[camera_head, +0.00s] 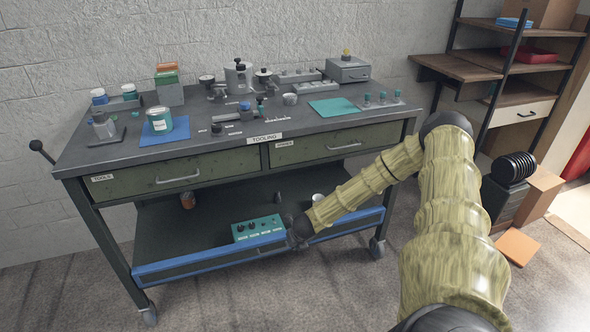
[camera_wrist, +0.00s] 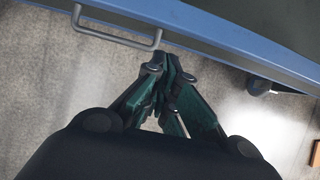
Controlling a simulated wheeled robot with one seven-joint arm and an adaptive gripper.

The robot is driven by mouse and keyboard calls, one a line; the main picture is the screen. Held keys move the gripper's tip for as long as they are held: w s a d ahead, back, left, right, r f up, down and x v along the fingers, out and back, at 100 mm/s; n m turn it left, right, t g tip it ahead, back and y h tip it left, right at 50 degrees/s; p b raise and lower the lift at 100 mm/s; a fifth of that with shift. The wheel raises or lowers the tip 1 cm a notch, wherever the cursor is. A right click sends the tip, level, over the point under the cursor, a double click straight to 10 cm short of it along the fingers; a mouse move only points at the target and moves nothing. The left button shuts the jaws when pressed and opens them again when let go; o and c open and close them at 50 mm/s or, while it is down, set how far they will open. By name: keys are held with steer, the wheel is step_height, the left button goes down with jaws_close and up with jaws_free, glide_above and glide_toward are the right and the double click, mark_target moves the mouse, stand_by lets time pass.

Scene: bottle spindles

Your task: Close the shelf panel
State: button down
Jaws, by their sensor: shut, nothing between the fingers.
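The lower shelf of the workbench has a panel with a blue edge (camera_head: 190,262) along its front. It also shows in the wrist view as a long blue edge (camera_wrist: 215,30) with a dark surface behind it. A grey bar handle (camera_wrist: 118,40) sticks out from the panel's front at upper left in that view. My gripper (camera_wrist: 168,62) is shut and empty, its fingertips close to the handle's right end and just in front of the blue edge. I cannot tell whether they touch. In the head view my gripper (camera_head: 298,234) is at the shelf's front, partly hidden by my arm.
A green box with knobs (camera_head: 257,229) and a white cup (camera_head: 318,198) stand on the lower shelf. Two drawers (camera_head: 145,180) with handles sit above. The tabletop (camera_head: 210,95) holds many small items. Cardboard boxes (camera_head: 540,190) stand at right. The floor in front is clear.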

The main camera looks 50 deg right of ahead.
step_height(320, 180, up, 7)
steer(key=s+p, duration=0.1)
steer(key=s, duration=0.1)
steer(key=shift+a+p, duration=0.2)
steer(key=shift+p, duration=0.15)
